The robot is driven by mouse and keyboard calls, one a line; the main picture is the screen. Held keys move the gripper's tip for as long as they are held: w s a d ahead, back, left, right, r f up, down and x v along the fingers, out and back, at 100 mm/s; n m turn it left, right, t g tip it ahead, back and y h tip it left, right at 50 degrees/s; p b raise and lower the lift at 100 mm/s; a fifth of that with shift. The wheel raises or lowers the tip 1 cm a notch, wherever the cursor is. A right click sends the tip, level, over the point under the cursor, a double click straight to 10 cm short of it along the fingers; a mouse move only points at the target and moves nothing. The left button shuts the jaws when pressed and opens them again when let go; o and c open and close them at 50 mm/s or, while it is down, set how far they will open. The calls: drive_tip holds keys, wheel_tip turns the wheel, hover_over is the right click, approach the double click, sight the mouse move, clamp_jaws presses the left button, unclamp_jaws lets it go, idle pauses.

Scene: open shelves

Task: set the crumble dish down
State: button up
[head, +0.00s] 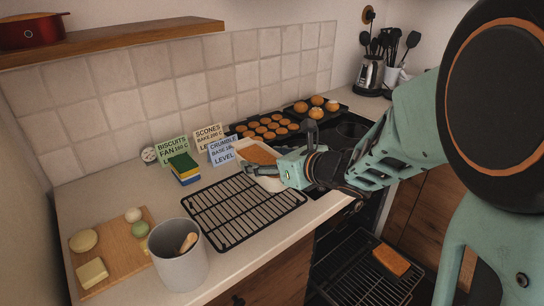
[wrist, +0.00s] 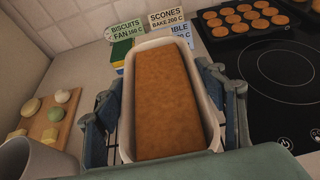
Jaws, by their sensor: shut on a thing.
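The crumble dish is a white oblong dish (wrist: 211,128) with a flat brown-orange filling (wrist: 163,95). My gripper (wrist: 165,110) is shut on it, with one finger along each long side in the wrist view. In the head view the dish (head: 238,148) shows at the tip of my gripper (head: 270,170), over the far right part of the black wire cooling rack (head: 243,207). My gripper hides part of the dish. Whether the dish touches the rack cannot be told.
Cards for biscuits (head: 172,150), scones (head: 208,137) and crumble (head: 222,150) stand behind the rack, by a stack of coloured sponges (head: 185,169). Trays of baked rounds (head: 266,128) lie on the hob. A grey canister (head: 178,262) and wooden board (head: 113,258) stand left. The oven (head: 362,275) below is open.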

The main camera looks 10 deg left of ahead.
sight(281, 190)
drive_tip(key=a+f, duration=0.2)
drive_tip(key=w+a+f, duration=0.1)
drive_tip(key=f, duration=0.2)
drive_tip(key=shift+a, duration=0.4)
drive_tip(key=shift+w+a+f, duration=0.1)
drive_tip(key=shift+f, duration=1.45)
drive_tip(key=shift+f+b, duration=0.2)
drive_tip(key=shift+b, duration=0.25)
drive_tip(key=o, duration=1.7)
drive_tip(key=shift+r, duration=0.1)
drive_tip(key=shift+r, duration=0.1)
drive_tip(key=v, duration=1.2)
